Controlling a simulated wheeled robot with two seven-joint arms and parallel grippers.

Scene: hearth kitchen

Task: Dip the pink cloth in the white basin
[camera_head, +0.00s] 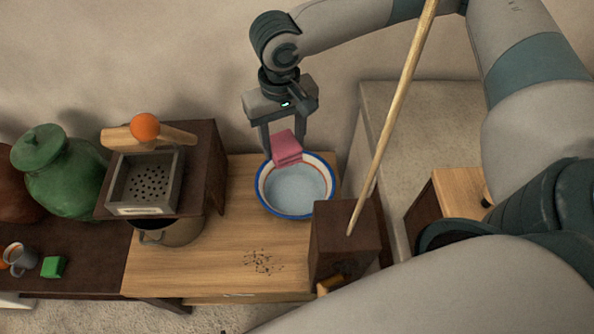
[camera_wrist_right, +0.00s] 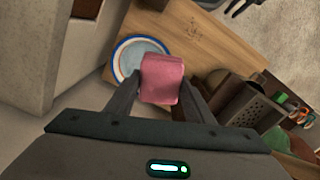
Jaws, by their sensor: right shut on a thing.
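The pink cloth (camera_head: 285,148) is a folded block held between the fingers of my right gripper (camera_head: 284,138), which is shut on it. The cloth also shows between the fingers in the right wrist view (camera_wrist_right: 161,78). The white basin (camera_head: 296,188) has a blue rim with a red line and stands on the wooden table; it also shows in the right wrist view (camera_wrist_right: 127,58), partly behind the cloth. The cloth overlaps the back of the basin in the head view and appears above it. How far above the inside surface I cannot tell. My left gripper is not in view.
A dark box (camera_head: 343,240) with a long wooden stick (camera_head: 395,110) stands right of the basin. Left are a grater box (camera_head: 147,180), an orange ball (camera_head: 145,127), a pot (camera_head: 172,232), a green jar (camera_head: 65,172), a mug (camera_head: 19,259) and a green cube (camera_head: 54,267). Dark crumbs (camera_head: 262,262) lie on the table (camera_head: 205,268).

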